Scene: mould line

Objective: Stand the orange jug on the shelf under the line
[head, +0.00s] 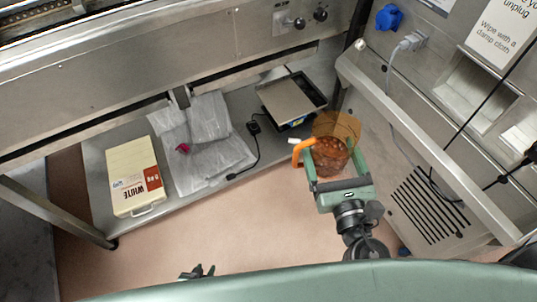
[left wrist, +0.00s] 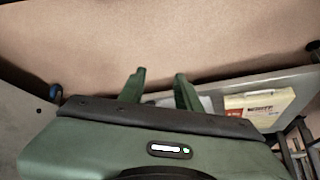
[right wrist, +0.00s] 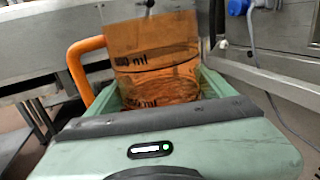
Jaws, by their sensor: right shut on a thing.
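The orange jug (head: 330,150) is a see-through jug with brown contents and an orange handle on its left. My right gripper (head: 338,168) is shut on it, with a finger on either side. In the right wrist view the jug (right wrist: 155,55) stands between the green fingers, its ml marks showing. The grey shelf (head: 215,185) under the line lies left of the jug. My left gripper (head: 197,272) shows only its fingertips at the bottom edge; in the left wrist view its two fingers (left wrist: 160,90) are apart and empty.
On the shelf are a cream box marked WHITE (head: 133,175), clear plastic bags (head: 205,150), a black cable (head: 258,155) and a dark tray with a beige lid (head: 290,98). Bare shelf shows right of the bags. A steel cabinet (head: 430,200) stands at right.

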